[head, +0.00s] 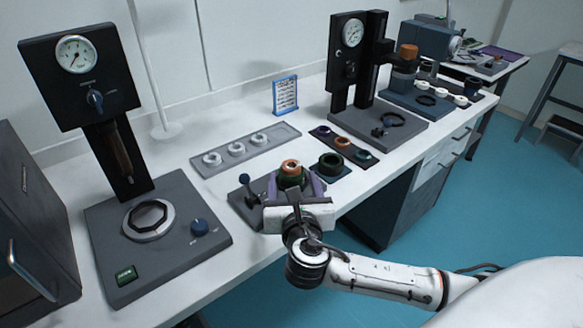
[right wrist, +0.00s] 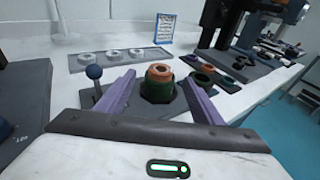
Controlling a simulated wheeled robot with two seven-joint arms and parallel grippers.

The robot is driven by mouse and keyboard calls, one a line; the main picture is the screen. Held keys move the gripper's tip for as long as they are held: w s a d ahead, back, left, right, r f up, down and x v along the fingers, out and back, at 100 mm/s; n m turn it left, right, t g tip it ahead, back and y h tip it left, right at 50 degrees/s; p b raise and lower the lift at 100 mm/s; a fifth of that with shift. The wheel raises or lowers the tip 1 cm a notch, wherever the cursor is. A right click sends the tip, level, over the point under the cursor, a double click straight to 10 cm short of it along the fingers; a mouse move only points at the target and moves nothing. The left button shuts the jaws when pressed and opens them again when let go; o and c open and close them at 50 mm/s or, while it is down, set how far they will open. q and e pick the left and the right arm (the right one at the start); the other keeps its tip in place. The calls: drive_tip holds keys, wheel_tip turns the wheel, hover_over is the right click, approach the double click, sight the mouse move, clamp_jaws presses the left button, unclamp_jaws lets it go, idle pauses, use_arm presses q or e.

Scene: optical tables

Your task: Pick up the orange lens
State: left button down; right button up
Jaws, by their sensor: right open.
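The orange lens (head: 291,163) is a short orange-brown ring. It sits upright on top of a dark green round holder (head: 290,181) at the front of the bench. In the right wrist view the orange lens (right wrist: 160,71) shows above the green holder (right wrist: 157,91), near the middle. My right gripper (head: 296,184) is open, with its purple fingers on either side of the holder and lens. In the right wrist view the gripper (right wrist: 159,79) shows a gap between each finger and the lens. My left gripper is not in view.
A blue-knobbed lever (head: 245,182) stands just left of the gripper. A dark tray (head: 322,132) with several rings lies to the right, a grey tray (head: 212,171) with white rings behind. Gauge presses (head: 95,85) (head: 341,65) stand at left and back right.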

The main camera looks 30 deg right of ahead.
sight(292, 166)
drive_tip(key=x, duration=0.5)
drive_tip(key=shift+r, duration=0.15)
drive_tip(key=shift+s, duration=0.1)
drive_tip(key=c, duration=1.2)
